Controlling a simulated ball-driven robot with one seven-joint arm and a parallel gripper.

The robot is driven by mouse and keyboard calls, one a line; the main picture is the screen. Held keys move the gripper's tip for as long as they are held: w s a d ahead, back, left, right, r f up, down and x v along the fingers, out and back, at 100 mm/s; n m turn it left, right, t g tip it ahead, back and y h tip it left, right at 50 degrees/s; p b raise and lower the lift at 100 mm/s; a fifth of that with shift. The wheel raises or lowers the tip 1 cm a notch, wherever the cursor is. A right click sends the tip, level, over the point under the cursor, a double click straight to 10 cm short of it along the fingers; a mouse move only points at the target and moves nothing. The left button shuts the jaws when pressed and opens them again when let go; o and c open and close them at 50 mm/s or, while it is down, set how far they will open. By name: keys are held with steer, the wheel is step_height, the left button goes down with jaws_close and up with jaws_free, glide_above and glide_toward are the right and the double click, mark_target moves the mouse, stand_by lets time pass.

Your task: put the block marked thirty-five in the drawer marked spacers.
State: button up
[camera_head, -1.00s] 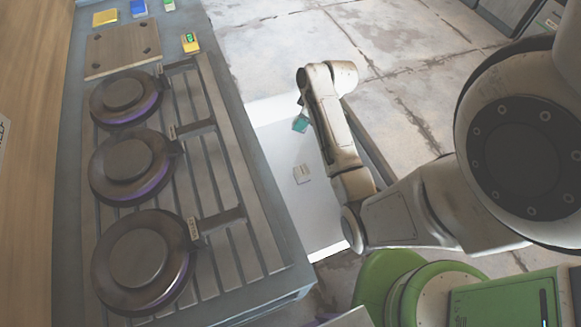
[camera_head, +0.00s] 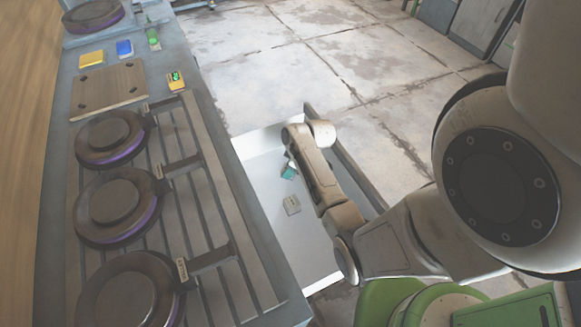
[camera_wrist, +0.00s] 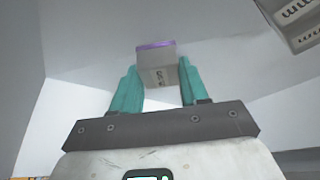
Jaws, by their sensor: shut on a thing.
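My gripper (camera_head: 288,172) with teal fingers hangs inside the open white drawer (camera_head: 262,160). It also shows in the wrist view (camera_wrist: 158,86), shut on a grey block (camera_wrist: 158,68) with a purple edge and dark marks too small to read. In the wrist view the block sits between the fingertips, with white drawer surfaces around it. I cannot tell whether it touches the drawer floor. Another pale block (camera_head: 291,204) lies in the drawer nearer to me; a grey block with dark marks (camera_wrist: 292,20) shows at the wrist view's upper right. The drawer's label is hidden.
A bench left of the drawer carries round dark plates (camera_head: 115,202) with handles on a slatted top. A wooden board (camera_head: 110,90), a yellow block (camera_head: 91,59), a blue block (camera_head: 124,48) and a small green-lit device (camera_head: 175,79) are farther back. Tiled floor lies beyond.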

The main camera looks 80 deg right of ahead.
steer(key=shift+f, duration=0.15)
steer(key=o, duration=1.2)
steer(key=shift+c, duration=0.2)
steer(key=shift+r, duration=0.3)
steer(key=v, duration=1.1)
steer(key=shift+r+p, duration=0.4)
steer(key=shift+s, duration=0.1)
